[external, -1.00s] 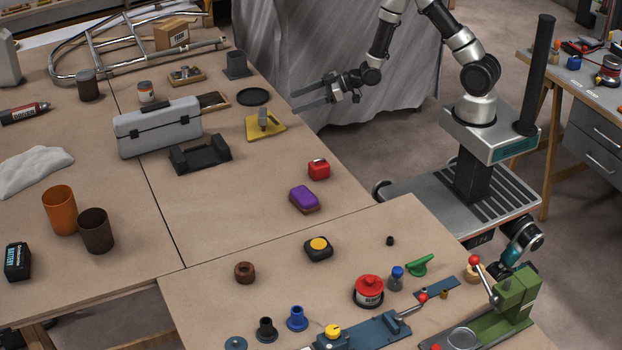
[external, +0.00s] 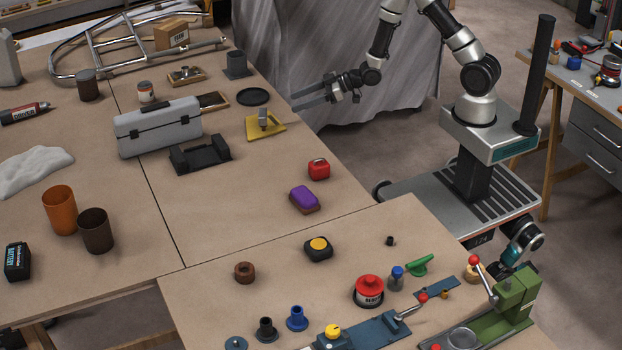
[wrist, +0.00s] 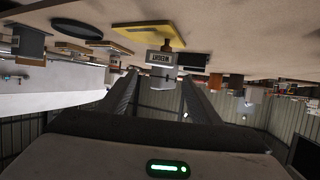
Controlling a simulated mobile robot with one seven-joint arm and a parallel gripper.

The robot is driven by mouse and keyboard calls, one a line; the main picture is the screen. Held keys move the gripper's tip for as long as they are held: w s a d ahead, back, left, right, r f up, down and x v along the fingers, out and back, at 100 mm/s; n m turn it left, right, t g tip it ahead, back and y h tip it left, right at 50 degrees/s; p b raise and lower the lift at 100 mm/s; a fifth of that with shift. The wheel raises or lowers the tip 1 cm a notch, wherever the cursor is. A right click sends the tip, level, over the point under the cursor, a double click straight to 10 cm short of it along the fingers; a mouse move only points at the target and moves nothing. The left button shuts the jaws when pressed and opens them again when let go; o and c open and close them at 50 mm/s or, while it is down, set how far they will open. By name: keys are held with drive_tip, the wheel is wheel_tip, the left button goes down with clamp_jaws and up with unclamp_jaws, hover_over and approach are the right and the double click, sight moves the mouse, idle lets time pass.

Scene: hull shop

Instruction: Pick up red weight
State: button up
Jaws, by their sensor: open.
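A small red block (external: 319,169), the likeliest red weight, sits on the large brown table near its right edge in the external view. It stands just above a purple block (external: 304,198) with a brown base, apart from it. My gripper (external: 298,98) is open and empty at the table's right edge, farther back than the red block and clear of it. In the wrist view my two fingers (wrist: 160,92) are spread with nothing held between them. I cannot clearly make out the red block in the wrist view.
A yellow plate (external: 277,130) with a grey upright piece lies left of my gripper. A black dish (external: 253,96) and a grey toolbox (external: 158,128) stand farther left. The table around the red block is mostly clear.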

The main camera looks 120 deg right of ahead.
drive_tip(key=shift+w, duration=0.1)
drive_tip(key=w+a+g, duration=0.1)
drive_tip(key=w, duration=0.1)
drive_tip(key=w+a+f+n+g+y, duration=0.1)
drive_tip(key=w, duration=0.1)
drive_tip(key=w+a+f+g+y, duration=0.1)
drive_tip(key=w+g, duration=0.1)
drive_tip(key=w, duration=0.1)
drive_tip(key=shift+a+n+b, duration=0.3)
drive_tip(key=shift+n, duration=0.1)
drive_tip(key=w+a+r+g+y, duration=0.1)
drive_tip(key=w+a+r+g, duration=0.15)
drive_tip(key=a, duration=0.35)
wheel_tip(320, 180, up, 8)
drive_tip(key=n+g+y+b, duration=0.1)
drive_tip(key=n+g+y, duration=0.1)
drive_tip(key=g, duration=0.4)
hover_over(319, 163)
wheel_tip(319, 163, down, 11)
drive_tip(key=b, duration=0.2)
drive_tip(key=shift+w+d+b, duration=0.1)
drive_tip(key=shift+d+b, duration=0.05)
drive_tip(key=shift+b, duration=0.15)
wheel_tip(319, 163, down, 5)
drive_tip(key=shift+f+b, duration=0.2)
drive_tip(key=shift+b, duration=0.55)
drive_tip(key=shift+r, duration=0.1)
clamp_jaws()
